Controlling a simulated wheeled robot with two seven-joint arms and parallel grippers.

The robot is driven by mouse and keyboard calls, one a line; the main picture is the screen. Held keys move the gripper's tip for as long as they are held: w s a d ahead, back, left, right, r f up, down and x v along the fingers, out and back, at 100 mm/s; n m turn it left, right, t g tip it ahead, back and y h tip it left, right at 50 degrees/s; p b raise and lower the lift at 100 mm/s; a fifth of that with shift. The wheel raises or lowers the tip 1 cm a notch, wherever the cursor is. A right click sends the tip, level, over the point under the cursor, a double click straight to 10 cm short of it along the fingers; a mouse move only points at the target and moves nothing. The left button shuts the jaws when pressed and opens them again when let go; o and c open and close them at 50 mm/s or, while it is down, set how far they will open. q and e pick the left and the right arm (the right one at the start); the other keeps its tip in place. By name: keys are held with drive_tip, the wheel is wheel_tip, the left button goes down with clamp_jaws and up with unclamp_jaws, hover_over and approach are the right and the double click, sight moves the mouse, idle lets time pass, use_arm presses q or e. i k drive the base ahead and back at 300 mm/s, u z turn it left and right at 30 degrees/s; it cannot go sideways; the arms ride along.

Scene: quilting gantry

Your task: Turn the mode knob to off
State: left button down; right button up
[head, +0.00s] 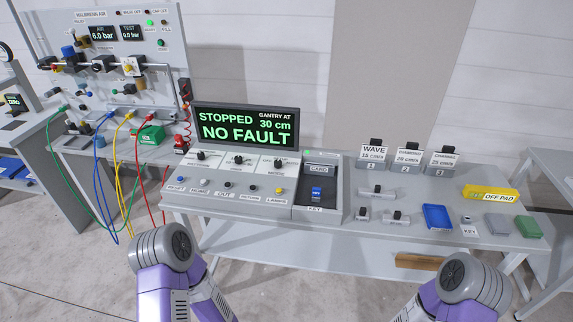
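A grey control console (180,200) stands on the table in front of me. Its upper strip carries a left black knob (201,155), a middle black knob (237,160) and a right black knob (278,162), each on a white label plate. The print on these plates is too small to read, so I cannot tell which is the mode knob or where it points. Nothing touches the knobs. Only purple and grey links of my two arms show at the bottom edge; neither gripper is in view.
A display (246,128) behind the console reads STOPPED, GANTRY AT 30 cm, NO FAULT. Coloured buttons (226,185) line the console's front. A card slot (318,175) is on its right. Blocks, a blue tray (437,217) and pads lie further right. A hose panel (100,80) stands left.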

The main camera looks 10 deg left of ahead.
sight(278, 164)
drive_tip(key=z, duration=0.6)
drive_tip(key=i, duration=0.85)
drive_tip(key=u, duration=0.9)
